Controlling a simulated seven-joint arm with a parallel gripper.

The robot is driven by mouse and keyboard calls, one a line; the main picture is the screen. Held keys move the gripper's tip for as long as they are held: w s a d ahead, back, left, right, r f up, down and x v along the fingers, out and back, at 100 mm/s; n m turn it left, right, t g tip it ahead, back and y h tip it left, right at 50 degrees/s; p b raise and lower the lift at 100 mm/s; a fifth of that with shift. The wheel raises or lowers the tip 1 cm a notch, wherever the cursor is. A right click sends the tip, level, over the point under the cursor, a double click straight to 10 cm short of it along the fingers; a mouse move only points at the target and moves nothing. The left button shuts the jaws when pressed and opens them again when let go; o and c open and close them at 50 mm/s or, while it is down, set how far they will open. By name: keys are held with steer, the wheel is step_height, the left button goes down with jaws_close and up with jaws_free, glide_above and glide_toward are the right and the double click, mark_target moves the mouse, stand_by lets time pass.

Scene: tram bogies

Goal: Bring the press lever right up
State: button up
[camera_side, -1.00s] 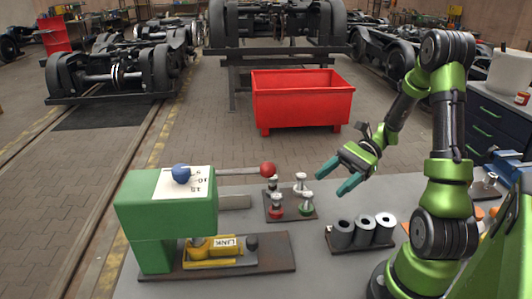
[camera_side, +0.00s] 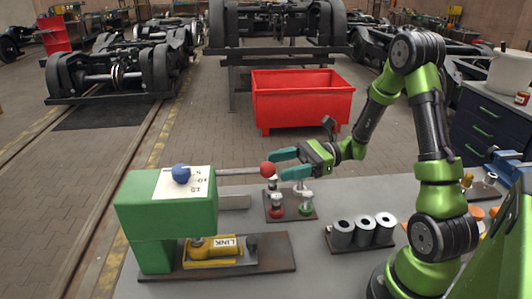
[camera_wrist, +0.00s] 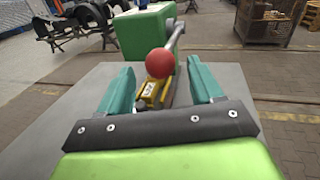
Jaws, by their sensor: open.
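The green press (camera_side: 165,212) stands at the left of the bench. Its lever (camera_side: 238,172) sticks out to the right, roughly level, and ends in a red ball knob (camera_side: 268,170). A blue knob (camera_side: 181,172) sits by a white scale plate on the press top. A yellow part marked LINK (camera_side: 212,250) lies on the press base. My gripper (camera_side: 282,164) is open, its teal fingertips at the red knob. In the wrist view the red knob (camera_wrist: 160,63) shows ahead, between the two open fingers and near their tip line. I cannot tell whether the fingers touch it.
A small rack (camera_side: 291,205) with red and green bottomed pieces stands just below my gripper. A holder with grey cylinders (camera_side: 363,231) is to its right. A red bin (camera_side: 302,100) stands on the floor behind the bench. The front middle of the bench is clear.

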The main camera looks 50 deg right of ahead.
mark_target(267, 169)
steer(key=shift+x, duration=2.3)
jaws_close()
